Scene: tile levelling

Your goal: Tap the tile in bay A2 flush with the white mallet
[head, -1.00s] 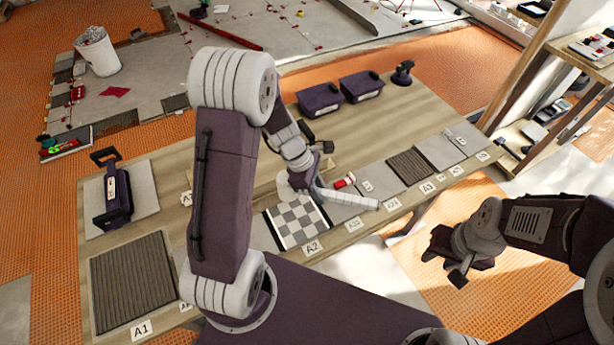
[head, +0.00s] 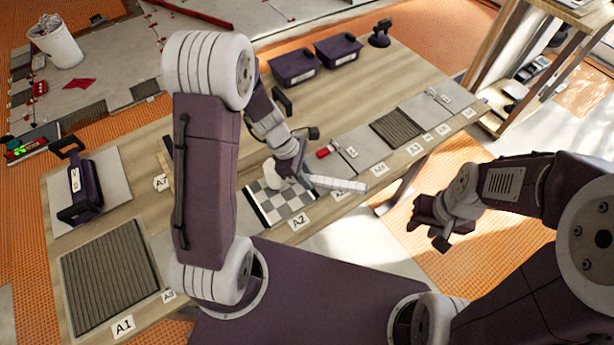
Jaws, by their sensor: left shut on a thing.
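The grey-and-white checkered tile (head: 287,206) lies in bay A2 on the workbench, behind the A2 label (head: 298,222). My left gripper (head: 297,178) is shut on the white mallet (head: 338,184), just above the tile's far right side. The mallet's pale head (head: 273,176) is over the far part of the tile, and its handle sticks out to the right. I cannot tell whether the head touches the tile or how high the tile sits. My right gripper (head: 426,226) is empty, with its fingers apart, off the bench's near edge.
A red-tipped item (head: 324,153) lies behind the handle. A dark ribbed tile (head: 397,127) is farther right, and a large ribbed tile (head: 108,273) is in bay A1. A dark-handled tool (head: 79,188) stands at left. Two purple bins (head: 293,67) stand at the back.

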